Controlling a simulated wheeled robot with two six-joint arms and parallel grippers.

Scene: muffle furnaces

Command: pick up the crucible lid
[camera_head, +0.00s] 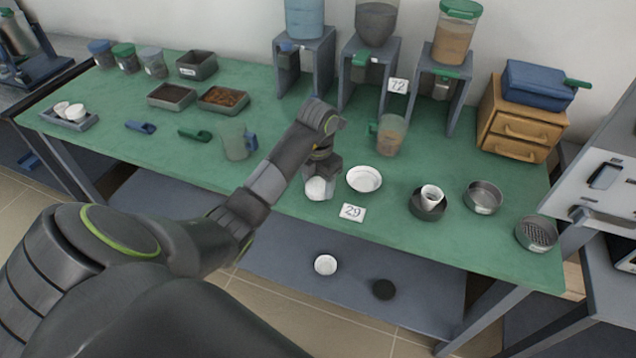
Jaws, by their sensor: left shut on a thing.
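My left arm reaches in from the lower left over the green table. My left gripper (319,176) points down at the table's front part and is shut on a small white round piece (316,189), which looks like the crucible lid. The fingers partly cover it, and I cannot tell whether it touches the table. A white dish (364,179) is just right of the gripper. A white crucible (431,195) stands in a dark round holder (428,209) farther right. My right gripper is not in view.
A number card (352,212) lies in front of the dish. A clear beaker (390,135) stands behind it, near the dispenser stands (364,75). A metal pan (484,197) and a sieve (537,233) are at right. The lower shelf (290,270) holds a white bowl (325,264).

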